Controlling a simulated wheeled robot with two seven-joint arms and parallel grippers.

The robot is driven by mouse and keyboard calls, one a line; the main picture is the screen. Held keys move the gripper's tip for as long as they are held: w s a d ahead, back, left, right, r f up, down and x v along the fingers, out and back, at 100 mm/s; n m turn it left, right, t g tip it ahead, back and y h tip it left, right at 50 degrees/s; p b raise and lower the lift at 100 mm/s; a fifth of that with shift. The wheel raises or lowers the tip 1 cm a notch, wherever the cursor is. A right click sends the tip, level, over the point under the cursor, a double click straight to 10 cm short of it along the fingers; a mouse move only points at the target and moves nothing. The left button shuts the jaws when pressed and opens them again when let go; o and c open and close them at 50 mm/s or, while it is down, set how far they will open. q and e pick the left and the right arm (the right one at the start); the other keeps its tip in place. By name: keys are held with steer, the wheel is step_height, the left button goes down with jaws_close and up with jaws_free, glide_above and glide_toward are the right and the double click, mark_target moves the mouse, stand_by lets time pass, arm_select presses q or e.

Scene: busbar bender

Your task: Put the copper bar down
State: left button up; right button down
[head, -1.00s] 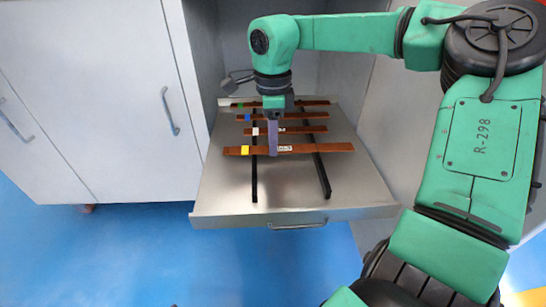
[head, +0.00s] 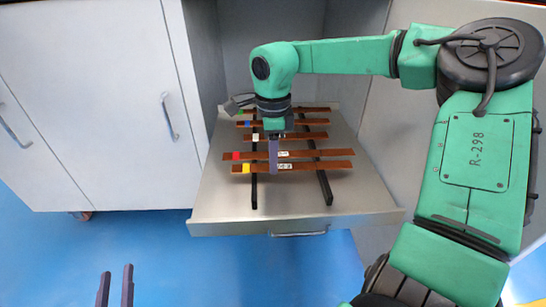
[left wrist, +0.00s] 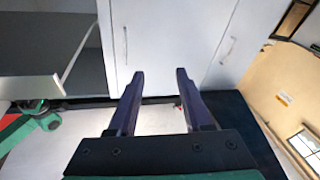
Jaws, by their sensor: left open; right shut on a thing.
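The copper bar with the yellow tag (head: 315,166) lies across the line of two dark rails, nearest the drawer front. My right gripper (head: 273,170) points down and is shut on it near its middle. I cannot tell whether the bar touches the rails (head: 254,192) or hangs just above them. A red-tagged copper bar (head: 325,153) lies close behind it, roughly parallel. My left gripper (head: 115,287) is open and empty at the lower left, away from the drawer; its two spread fingers also show in the left wrist view (left wrist: 158,85).
White-, blue- and green-tagged bars (head: 300,136) lie further back on the rails. The pulled-out metal drawer (head: 225,205) has a handle in front and free room before the yellow-tagged bar. White cabinet doors (head: 90,90) stand left. Blue floor is clear.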

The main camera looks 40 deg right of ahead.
arm_select(q)
steer(key=shift+r, duration=0.25)
arm_select(e)
steer(key=shift+f, duration=0.1)
steer(key=c, duration=0.8)
jaws_free()
arm_select(q)
steer(key=shift+w+r, duration=0.15)
steer(key=shift+r, duration=0.1)
steer(key=shift+r, duration=0.1)
arm_select(e)
steer(key=shift+r, duration=0.2)
steer(key=shift+r+p, duration=0.45)
steer(key=shift+r, duration=0.4)
step_height(320, 180, up, 2)
steer(key=shift+r+p, duration=0.1)
steer(key=shift+p, duration=0.4)
arm_select(q)
steer(key=s+d+f+g+p, duration=0.1)
steer(key=s+f+g+p, duration=0.2)
steer(key=s+f+g, duration=0.3)
steer(key=s+f, duration=0.5)
steer(key=f, duration=0.2)
steer(key=shift+f+g+y, duration=0.3)
steer(key=shift+g+y, duration=0.1)
arm_select(e)
step_height(320, 180, up, 8)
steer(key=shift+r, duration=0.1)
